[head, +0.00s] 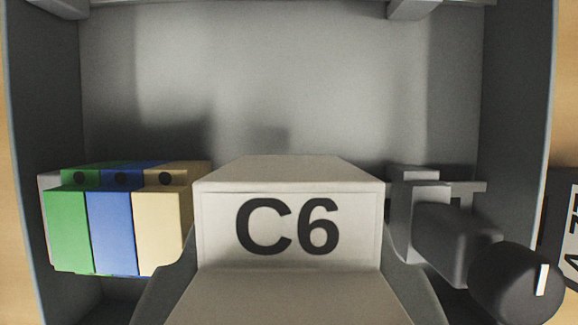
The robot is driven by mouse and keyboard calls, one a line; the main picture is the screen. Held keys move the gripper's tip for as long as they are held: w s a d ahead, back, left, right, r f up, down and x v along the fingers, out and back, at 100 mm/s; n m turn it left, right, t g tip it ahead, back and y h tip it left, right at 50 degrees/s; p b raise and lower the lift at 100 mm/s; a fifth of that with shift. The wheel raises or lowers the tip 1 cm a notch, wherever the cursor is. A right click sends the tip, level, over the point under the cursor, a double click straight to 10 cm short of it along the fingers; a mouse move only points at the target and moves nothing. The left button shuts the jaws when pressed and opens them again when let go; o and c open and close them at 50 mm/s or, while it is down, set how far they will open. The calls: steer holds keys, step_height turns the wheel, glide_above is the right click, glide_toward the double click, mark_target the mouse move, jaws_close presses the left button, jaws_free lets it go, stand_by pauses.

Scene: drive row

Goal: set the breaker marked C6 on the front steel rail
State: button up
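The breaker marked C6 (290,226) is a pale grey block with its black label facing me, large in the lower middle of the head view. My gripper (290,285) is shut on it, with one dark grey finger at each side of the block. The breaker looks upright and level. The front steel rail is not clearly seen; the breaker hides the middle of the place behind it. I cannot tell whether the breaker touches anything below or behind.
Green (69,230), blue (112,232) and cream (160,230) modules stand side by side at left. A dark grey rotary handle (515,283) on a shaft sticks out at right. Grey enclosure walls (518,120) bound both sides. A dark labelled block (562,225) lies outside, at the right edge.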

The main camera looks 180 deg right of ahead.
steer(key=shift+f, duration=2.8)
steer(key=shift+f, duration=0.5)
steer(key=o, duration=1.2)
steer(key=v, duration=1.7)
steer(key=shift+s+r, duration=0.15)
steer(key=s+r+t, duration=0.3)
steer(key=s+t, duration=0.3)
steer(key=s, duration=0.9)
steer(key=s+r+t, duration=0.2)
steer(key=s+t, duration=0.5)
steer(key=s, duration=0.9)
steer(key=shift+r, duration=0.35)
